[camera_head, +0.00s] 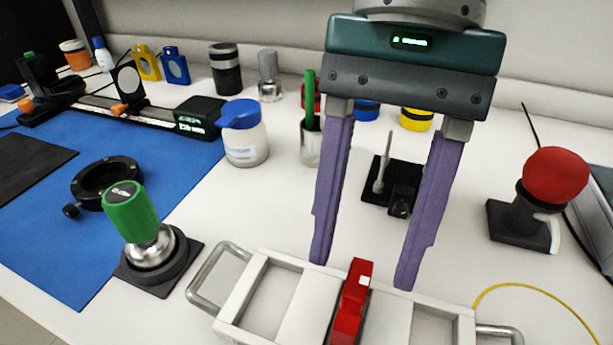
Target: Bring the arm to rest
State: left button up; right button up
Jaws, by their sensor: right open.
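My right gripper (359,275) comes in from the top of the head view with its two purple fingers pointing down. It is open and empty, its fingers wide apart. The fingertips are over the back edge of a white tray (284,263) with metal handles; I cannot tell whether they touch it. A red object (352,300) stands in the middle of the tray, a little nearer than the fingertips. My left gripper does not show.
A green-topped part (131,210) on a black base stands left of the tray. A red ball-topped part (555,176) stands at the right. A white jar with blue lid (245,145) and a glass with green item (311,142) stand behind. A yellow cable (535,293) lies at front right.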

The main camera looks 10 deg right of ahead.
jog(key=shift+v, duration=1.55)
jog(key=shift+a, duration=0.1)
